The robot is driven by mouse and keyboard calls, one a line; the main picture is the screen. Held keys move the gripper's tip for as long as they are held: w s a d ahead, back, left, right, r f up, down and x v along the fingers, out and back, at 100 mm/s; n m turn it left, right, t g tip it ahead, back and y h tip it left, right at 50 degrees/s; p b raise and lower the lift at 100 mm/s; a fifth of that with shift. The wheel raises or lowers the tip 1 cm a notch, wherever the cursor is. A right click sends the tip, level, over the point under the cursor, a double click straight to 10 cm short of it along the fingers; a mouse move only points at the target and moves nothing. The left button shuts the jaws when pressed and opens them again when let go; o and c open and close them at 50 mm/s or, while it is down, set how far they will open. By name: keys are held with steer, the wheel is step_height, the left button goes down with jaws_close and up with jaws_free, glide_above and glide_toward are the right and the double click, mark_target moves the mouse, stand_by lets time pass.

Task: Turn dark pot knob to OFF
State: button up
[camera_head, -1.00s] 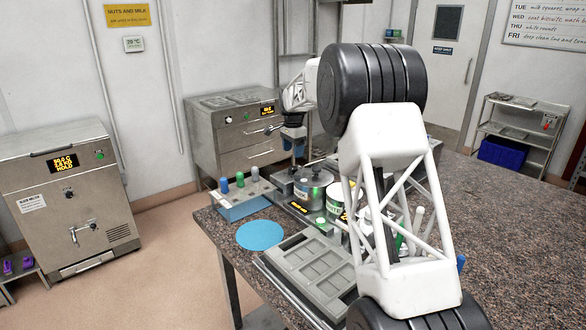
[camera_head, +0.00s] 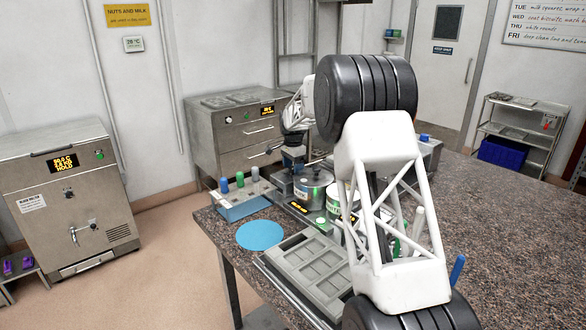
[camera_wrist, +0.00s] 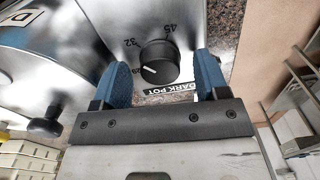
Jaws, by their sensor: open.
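The dark pot knob (camera_wrist: 159,62) is a round black dial in the wrist view, on a metal panel above the label DARK POT (camera_wrist: 178,90). I cannot make out an OFF mark. My gripper (camera_wrist: 161,64) is open, with one blue finger on each side of the knob and a gap visible on both sides. In the head view my gripper (camera_head: 293,160) is low over the pots; the knob is hidden there.
A steel pot (camera_head: 309,194) stands beside my gripper. A rack with coloured bottles (camera_head: 240,186), a blue disc (camera_head: 262,235) and a grey mould tray (camera_head: 309,268) lie nearby on the granite counter (camera_head: 500,235). A black lid knob (camera_wrist: 43,128) shows left of my fingers.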

steer(key=shift+f, duration=0.25)
steer(key=shift+c, duration=0.2)
steer(key=c, duration=0.9)
